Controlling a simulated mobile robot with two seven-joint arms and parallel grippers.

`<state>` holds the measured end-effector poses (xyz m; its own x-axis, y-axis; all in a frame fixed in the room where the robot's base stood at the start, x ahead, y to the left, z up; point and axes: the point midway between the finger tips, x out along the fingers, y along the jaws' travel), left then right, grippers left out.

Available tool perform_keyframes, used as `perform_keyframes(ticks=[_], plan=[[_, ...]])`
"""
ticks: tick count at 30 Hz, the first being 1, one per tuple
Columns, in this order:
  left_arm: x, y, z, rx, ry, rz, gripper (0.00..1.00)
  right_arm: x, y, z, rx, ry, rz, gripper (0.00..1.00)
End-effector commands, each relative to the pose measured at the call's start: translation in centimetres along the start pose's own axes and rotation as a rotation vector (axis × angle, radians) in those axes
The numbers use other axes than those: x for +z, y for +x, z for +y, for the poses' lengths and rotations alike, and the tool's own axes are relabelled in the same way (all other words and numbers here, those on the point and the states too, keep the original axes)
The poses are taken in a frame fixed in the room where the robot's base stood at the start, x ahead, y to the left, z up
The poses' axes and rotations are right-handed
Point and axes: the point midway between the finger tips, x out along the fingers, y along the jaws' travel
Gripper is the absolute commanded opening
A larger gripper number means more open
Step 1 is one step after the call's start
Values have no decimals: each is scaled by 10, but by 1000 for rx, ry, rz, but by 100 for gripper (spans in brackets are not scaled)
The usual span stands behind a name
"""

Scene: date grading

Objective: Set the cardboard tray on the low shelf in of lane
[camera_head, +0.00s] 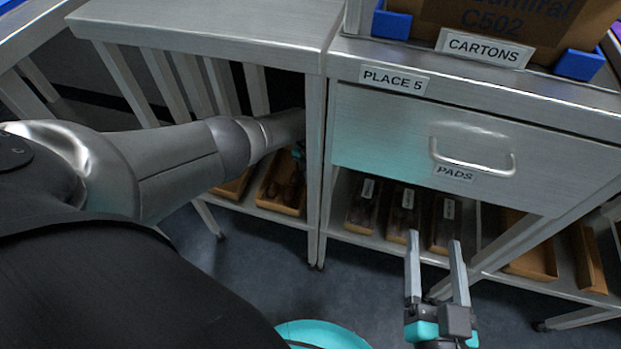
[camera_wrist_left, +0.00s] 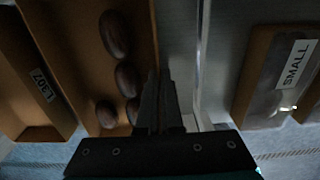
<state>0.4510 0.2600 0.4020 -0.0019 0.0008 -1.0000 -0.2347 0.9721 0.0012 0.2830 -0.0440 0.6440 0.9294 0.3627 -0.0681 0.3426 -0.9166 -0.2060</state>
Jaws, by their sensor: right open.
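A brown cardboard tray (camera_head: 270,205) with dark dates in it is at the low shelf (camera_head: 250,207) under the left table. It also shows in the left wrist view (camera_wrist_left: 135,20), with several dates along it. My left arm reaches in under that table. In the left wrist view my left gripper (camera_wrist_left: 160,85) has its fingers close together at the tray's right wall, and they look shut on it. Whether the tray rests on the shelf or is lifted I cannot tell. My right gripper (camera_head: 436,255) is open and empty, in front of the right unit.
A second tray (camera_head: 232,187), labelled L307 in the left wrist view (camera_wrist_left: 47,90), lies to the left. The PADS drawer (camera_head: 470,155) is shut. A carton (camera_head: 430,25) stands on top.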

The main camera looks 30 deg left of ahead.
Motion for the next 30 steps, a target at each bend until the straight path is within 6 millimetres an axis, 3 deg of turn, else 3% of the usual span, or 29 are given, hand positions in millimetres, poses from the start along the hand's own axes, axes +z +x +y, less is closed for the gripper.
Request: perform_keyframes(ticks=[13, 21, 30], plan=[[1, 3, -1, -1, 0, -1, 0, -1, -1, -1, -2, 3, 12, 71], [0, 3, 0, 0, 1, -1, 32, -1, -1, -1, -2, 3, 11, 71], [0, 3, 0, 0, 0, -1, 32, 0, -1, -1, -2, 3, 11, 71]])
